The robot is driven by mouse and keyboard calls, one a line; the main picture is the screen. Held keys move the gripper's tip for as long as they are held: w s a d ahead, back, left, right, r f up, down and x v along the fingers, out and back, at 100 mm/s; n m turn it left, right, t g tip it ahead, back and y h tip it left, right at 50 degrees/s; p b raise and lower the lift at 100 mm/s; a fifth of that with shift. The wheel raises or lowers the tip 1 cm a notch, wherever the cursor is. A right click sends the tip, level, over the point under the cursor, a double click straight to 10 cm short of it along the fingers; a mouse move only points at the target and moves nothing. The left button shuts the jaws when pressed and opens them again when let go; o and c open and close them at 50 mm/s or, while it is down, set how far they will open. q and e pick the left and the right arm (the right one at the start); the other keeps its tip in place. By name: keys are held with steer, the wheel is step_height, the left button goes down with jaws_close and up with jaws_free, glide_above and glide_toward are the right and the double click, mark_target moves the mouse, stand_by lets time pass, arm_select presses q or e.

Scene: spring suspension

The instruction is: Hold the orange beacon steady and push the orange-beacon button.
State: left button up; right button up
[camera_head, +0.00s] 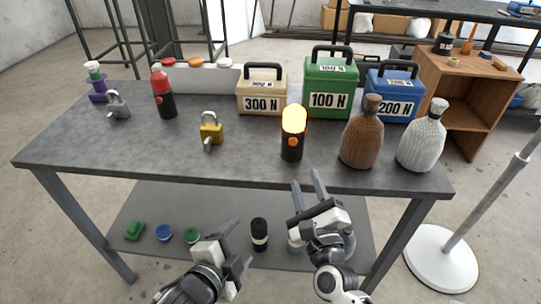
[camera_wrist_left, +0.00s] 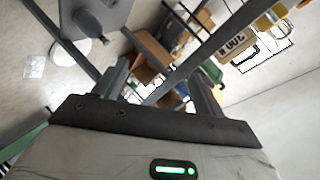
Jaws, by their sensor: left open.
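The orange beacon (camera_head: 291,151) stands upright near the front edge of the table. Its body is black, its rounded top glows yellow-orange, and the round orange button (camera_head: 293,142) faces me. My right gripper (camera_head: 306,178) is open and empty, just in front of the table edge below the beacon, its fingers pointing toward it without visible contact. My left gripper (camera_head: 244,240) is open and empty, lower and further left, in front of the lower shelf. In the left wrist view its fingers (camera_wrist_left: 160,76) are spread with nothing between them. I cannot identify the beacon in that view.
A brown bottle (camera_head: 361,138) and a grey bottle (camera_head: 422,142) stand right of the beacon. A green case (camera_head: 330,90) stands behind it. A yellow padlock (camera_head: 211,130) and a red beacon (camera_head: 163,97) are to the left. The table's front edge (camera_head: 230,180) lies before my grippers.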

arm_select(q)
steer(key=w+d+r+m+t+h, duration=0.1)
steer(key=w+d+r+m+t, duration=0.15)
steer(key=w+r+m, duration=0.7)
steer(key=m+t, duration=0.2)
steer(key=m, duration=1.2)
glide_toward(291, 119)
steer(key=shift+h, duration=0.4)
steer(key=x, duration=1.2)
steer(key=shift+w+a, duration=0.1)
steer(key=shift+w, duration=0.3)
steer(key=c, duration=1.1)
steer(key=shift+f, duration=0.1)
steer(key=shift+c, duration=0.2)
arm_select(e)
jaws_close()
steer(key=shift+r, duration=0.1)
